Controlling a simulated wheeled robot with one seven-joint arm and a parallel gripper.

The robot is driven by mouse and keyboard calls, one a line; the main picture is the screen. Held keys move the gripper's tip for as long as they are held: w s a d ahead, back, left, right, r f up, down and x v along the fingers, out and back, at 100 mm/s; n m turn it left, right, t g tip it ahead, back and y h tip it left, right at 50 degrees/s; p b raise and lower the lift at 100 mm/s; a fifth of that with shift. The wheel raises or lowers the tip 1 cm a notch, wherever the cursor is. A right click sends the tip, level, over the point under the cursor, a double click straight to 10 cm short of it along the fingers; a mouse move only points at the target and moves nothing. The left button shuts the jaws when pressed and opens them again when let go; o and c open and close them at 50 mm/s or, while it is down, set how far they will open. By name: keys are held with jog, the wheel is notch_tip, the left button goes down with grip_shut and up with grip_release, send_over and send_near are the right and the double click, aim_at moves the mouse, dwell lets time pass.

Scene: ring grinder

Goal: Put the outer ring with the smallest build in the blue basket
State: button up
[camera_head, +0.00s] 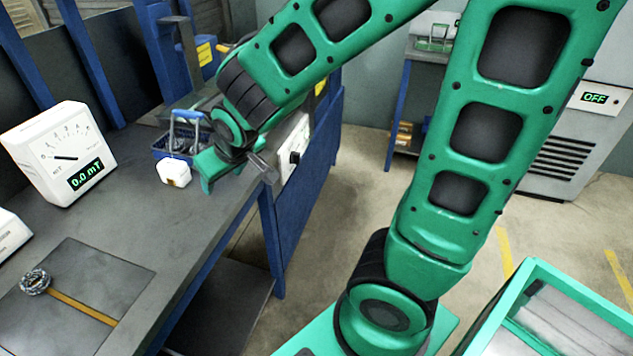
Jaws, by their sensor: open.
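The blue basket (160,148) stands on the workbench, just left of my gripper, with its handle up. Dark grey items show inside it, too small to tell apart. My gripper (232,180) is open at the end of the green arm, low over the bench's right edge beside the basket. Nothing can be seen between its fingers, though the wrist partly hides that spot. A small round metallic part (35,281), looking like a ring or bearing, lies on the dark mat (100,275) at the lower left. I cannot tell whether it is an outer ring.
A white meter (62,155) reading 0.0 mT stands on the workbench (165,225). A small white object (173,172) sits in front of the basket. An orange-brown strip (85,308) lies on the mat. The bench between mat and basket is clear. A grey machine (565,140) shows OFF.

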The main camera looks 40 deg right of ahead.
jog(key=s+d+r+m+g+h, duration=0.1)
jog(key=s+d+m+g, duration=0.4)
jog(key=s+d, duration=1.3)
jog(key=shift+r+m+g, duration=0.3)
jog(key=shift+r+m, duration=0.15)
jog(key=shift+m, duration=0.25)
jog(key=shift+o, duration=0.4)
jog(key=s+d+r+m+g+y, duration=0.1)
jog(key=s, duration=0.5)
jog(key=shift+s+m, duration=0.3)
jog(key=shift+s, duration=0.1)
